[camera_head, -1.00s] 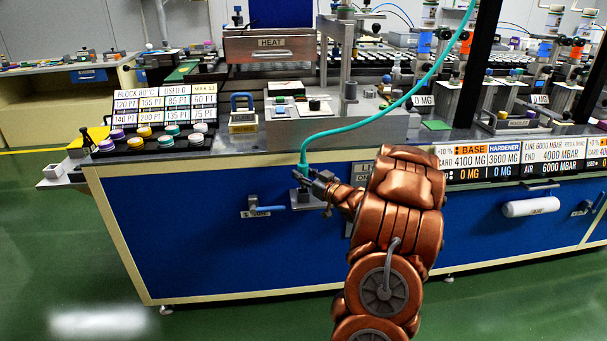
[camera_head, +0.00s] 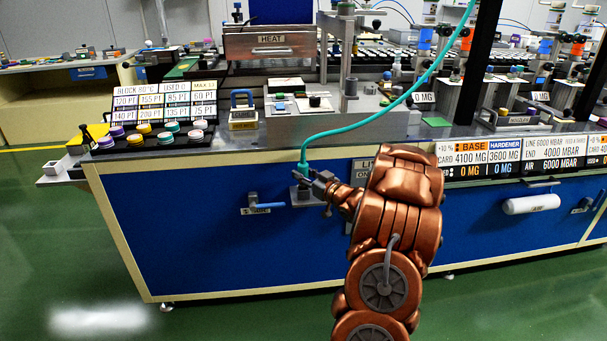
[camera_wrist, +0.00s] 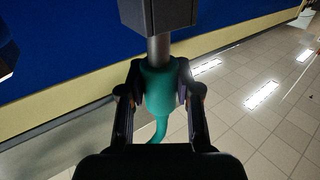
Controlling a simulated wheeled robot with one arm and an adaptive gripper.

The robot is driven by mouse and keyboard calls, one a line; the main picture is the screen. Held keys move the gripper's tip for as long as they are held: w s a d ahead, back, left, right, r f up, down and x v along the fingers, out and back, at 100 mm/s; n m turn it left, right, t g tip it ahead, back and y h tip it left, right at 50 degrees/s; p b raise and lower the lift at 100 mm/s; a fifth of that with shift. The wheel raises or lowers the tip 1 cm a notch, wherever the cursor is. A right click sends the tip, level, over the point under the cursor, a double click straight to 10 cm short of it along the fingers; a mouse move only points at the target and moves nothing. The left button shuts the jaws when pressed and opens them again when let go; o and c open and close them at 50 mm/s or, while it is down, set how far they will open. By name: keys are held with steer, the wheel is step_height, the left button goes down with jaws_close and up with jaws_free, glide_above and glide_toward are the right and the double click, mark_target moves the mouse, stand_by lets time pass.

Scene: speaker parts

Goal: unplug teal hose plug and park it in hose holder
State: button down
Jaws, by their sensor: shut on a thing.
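The teal hose plug (camera_wrist: 160,92) sits between the two fingers of my gripper (camera_wrist: 159,92) in the wrist view. My gripper is shut on it. A bare metal stem (camera_wrist: 158,48) shows between the plug and a grey block (camera_wrist: 158,12). In the head view my gripper (camera_head: 312,176) is at the bench's blue front, at the lower end of the teal hose (camera_head: 345,127). The hose arcs up to the upper right. A small grey bracket (camera_head: 300,197) is just below the gripper. I cannot tell which fixture is the hose holder.
The bench top above carries the HEAT unit (camera_head: 271,45) and a board of number cards (camera_head: 165,107). A blue-handled valve (camera_head: 264,209) is on the front panel to the left. A white cylinder (camera_head: 530,205) is on the right. Green floor lies open in front.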

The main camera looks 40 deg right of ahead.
steer(key=shift+f+b, duration=0.45)
steer(key=shift+f, duration=1)
steer(key=c, duration=0.7)
jaws_free()
steer(key=shift+s, duration=0.1)
steer(key=s, duration=1.1)
steer(key=shift+s+a, duration=0.35)
